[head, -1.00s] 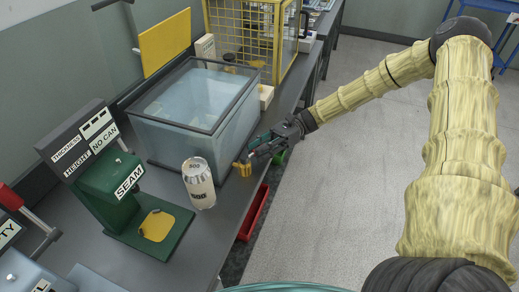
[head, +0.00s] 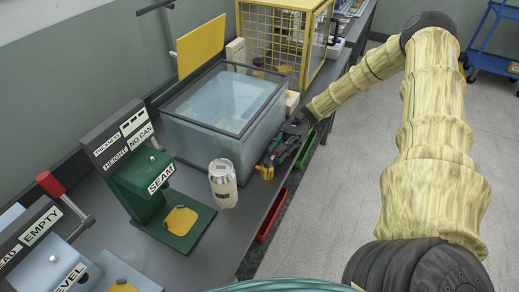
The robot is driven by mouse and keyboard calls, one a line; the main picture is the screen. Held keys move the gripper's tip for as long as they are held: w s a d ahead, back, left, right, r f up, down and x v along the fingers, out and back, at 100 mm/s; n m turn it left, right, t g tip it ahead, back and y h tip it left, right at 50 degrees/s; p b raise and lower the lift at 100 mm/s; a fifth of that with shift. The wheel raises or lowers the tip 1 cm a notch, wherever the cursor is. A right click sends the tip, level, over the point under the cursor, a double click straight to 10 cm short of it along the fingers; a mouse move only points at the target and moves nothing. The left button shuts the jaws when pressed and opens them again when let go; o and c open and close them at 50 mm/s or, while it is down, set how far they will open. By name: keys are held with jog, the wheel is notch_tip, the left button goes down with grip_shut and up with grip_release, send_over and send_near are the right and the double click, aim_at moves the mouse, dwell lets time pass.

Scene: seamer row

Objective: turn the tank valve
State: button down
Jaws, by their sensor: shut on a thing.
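The tank (head: 222,110) is a clear-walled box with a dark rim, holding bluish water, on the grey bench. The valve (head: 265,172) is a small yellow piece low at the tank's near right corner, close to the bench edge. My gripper (head: 269,161) reaches in from the right and is shut on the valve. Its dark fingers hide part of the valve, so its exact angle is hard to tell.
A silver can (head: 223,184) stands just left of the valve. The green seam gauge (head: 155,185) is further left. A yellow cage (head: 283,38) stands behind the tank. Red (head: 271,215) and green (head: 305,149) bins hang below the bench edge.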

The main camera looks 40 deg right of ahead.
dwell(0.3)
jog(key=c, duration=1.3)
grip_release()
jog(key=shift+w, duration=0.1)
jog(key=v, duration=1.2)
jog(key=shift+w, duration=0.1)
